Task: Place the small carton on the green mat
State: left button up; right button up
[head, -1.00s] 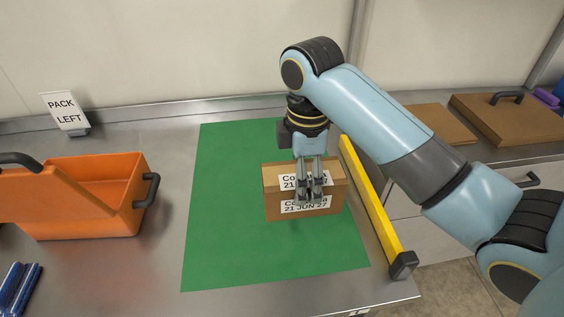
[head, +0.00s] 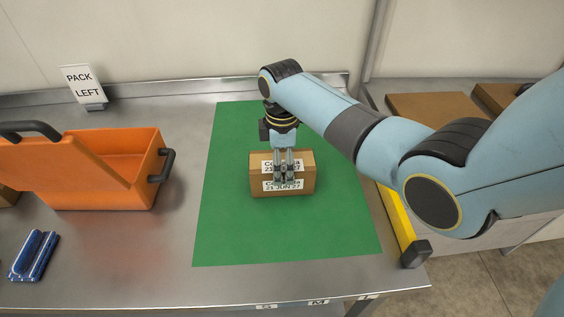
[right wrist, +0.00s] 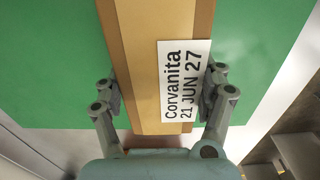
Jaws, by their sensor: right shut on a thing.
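The small carton (head: 304,182) is a brown box with white labels reading "Corvanita 21 JUN 27". In the head view it is over the middle of the green mat (head: 240,230), and I cannot tell whether it touches the mat. My right gripper (head: 284,180) comes down on it from above. In the right wrist view the fingers (right wrist: 160,95) close on both sides of the carton (right wrist: 140,60), with the label between them. The green mat (right wrist: 50,60) shows beyond the carton there. My left gripper is not in view.
An open orange box (head: 110,190) with a black handle stands left of the mat. Blue items (head: 34,255) lie in front of it. A "PACK LEFT" sign (head: 84,86) stands behind. A yellow bar (head: 396,215) runs along the mat's right side. Brown boards (head: 435,105) lie at right.

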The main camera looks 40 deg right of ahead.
jog(key=o, duration=1.5)
jog(key=shift+o, duration=0.2)
notch_tip(320, 180, up, 12)
jog(key=shift+p, duration=0.3)
jog(key=shift+s, duration=0.1)
